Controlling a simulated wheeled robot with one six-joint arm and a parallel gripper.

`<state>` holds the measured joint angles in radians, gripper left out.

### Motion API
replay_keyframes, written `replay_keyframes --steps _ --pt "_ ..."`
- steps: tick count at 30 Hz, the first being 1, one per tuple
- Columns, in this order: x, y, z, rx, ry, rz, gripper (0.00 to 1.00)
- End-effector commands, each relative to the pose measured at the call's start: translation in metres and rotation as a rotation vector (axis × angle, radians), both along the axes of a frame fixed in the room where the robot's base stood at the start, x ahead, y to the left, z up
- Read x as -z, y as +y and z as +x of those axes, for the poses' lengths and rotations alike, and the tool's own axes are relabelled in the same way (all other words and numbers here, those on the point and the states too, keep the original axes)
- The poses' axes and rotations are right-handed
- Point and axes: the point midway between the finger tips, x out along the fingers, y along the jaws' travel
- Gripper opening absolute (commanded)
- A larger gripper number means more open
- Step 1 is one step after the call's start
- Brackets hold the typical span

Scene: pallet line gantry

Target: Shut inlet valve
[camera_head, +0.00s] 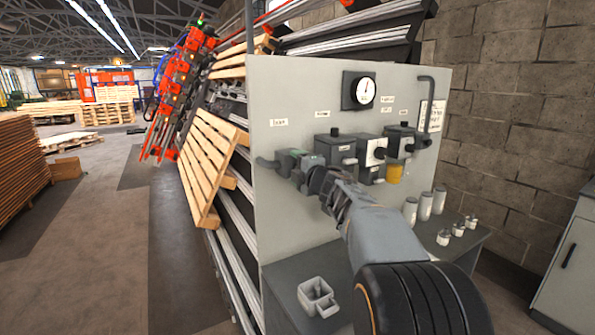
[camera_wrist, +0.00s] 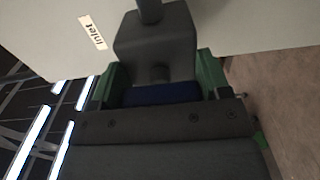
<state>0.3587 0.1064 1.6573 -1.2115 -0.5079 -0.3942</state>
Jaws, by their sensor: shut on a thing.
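The inlet valve is a dark grey block (camera_wrist: 155,42) in the wrist view, with a pipe on top, next to a white label reading "Inlet" (camera_wrist: 92,32). My gripper (camera_wrist: 158,78) has green fingers, one on each side of this valve, and is shut on it. A dark blue part (camera_wrist: 160,94) shows between the fingers; I cannot tell whether it belongs to the valve. In the head view my gripper (camera_head: 294,160) is at the leftmost fitting on the grey panel (camera_head: 290,90). It hides most of that valve there; a pipe end (camera_head: 264,163) shows beside it.
A gauge (camera_head: 361,91) and further valve units (camera_head: 370,150) sit right of my gripper. A bench below the panel holds a grey open holder (camera_head: 317,296) and several small canisters (camera_head: 425,206). A wooden pallet (camera_head: 210,160) leans at left.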

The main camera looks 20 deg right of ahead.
Motion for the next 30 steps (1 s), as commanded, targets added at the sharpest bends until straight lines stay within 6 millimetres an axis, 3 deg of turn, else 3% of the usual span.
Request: replay_keyframes --steps 17,18,25,30 --pt "0.0004 0.0002 0.0001 -0.001 -0.003 -0.031 0.47" --pt "0.0004 0.0001 0.0001 -0.001 -0.003 -0.031 0.72" --pt "0.0003 0.0 0.0 0.0 -0.002 -0.029 0.94" --pt "0.0002 0.0 0.0 0.0 -0.002 -0.028 0.96"
